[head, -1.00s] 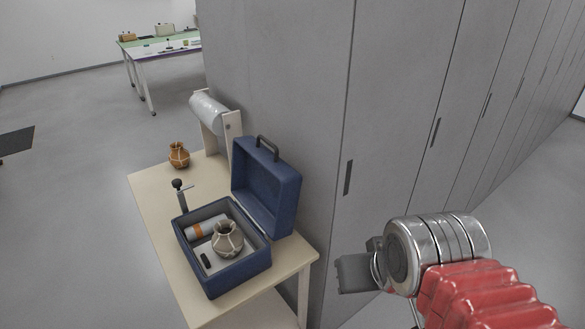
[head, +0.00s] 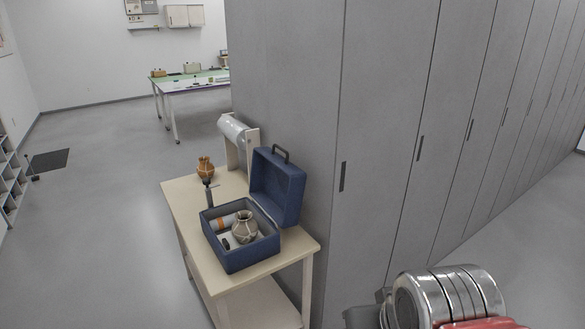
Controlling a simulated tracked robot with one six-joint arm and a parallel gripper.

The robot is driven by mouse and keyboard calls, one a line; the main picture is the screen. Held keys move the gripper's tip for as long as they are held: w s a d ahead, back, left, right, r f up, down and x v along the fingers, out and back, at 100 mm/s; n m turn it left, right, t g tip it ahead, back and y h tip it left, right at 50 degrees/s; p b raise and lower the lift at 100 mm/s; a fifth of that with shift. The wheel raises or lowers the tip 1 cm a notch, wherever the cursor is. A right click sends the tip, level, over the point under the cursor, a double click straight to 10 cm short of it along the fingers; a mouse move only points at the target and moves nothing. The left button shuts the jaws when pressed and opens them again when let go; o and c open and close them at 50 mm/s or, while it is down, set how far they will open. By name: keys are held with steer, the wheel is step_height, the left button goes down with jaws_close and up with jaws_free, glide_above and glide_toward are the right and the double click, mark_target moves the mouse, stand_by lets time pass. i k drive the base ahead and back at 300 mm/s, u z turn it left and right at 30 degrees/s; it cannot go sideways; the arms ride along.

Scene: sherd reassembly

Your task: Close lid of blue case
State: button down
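The blue case (head: 240,258) stands open on a pale wooden table, near its front right corner. Its lid (head: 277,186) is upright on the right side, leaning slightly back, with a dark handle (head: 280,153) on top. A patterned pot (head: 244,226), an orange-and-white roll (head: 222,223) and a small dark item lie inside the case. My gripper (head: 362,316) is at the bottom right, in front of the grey cabinets and well apart from the case. Only part of it shows at the picture's lower edge, and its fingers cannot be made out.
The table (head: 181,196) also bears a brown pot (head: 205,168), a dark clamp-like tool (head: 209,192) and a roll of clear wrap (head: 234,127) in a stand. Grey cabinets (head: 400,130) rise close behind the lid. Open floor (head: 100,230) lies left of the table.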

mark_target(277, 185)
steer(key=k, duration=0.3)
steer(key=u, duration=0.85)
steer(key=i, duration=1)
steer(key=u, duration=0.05)
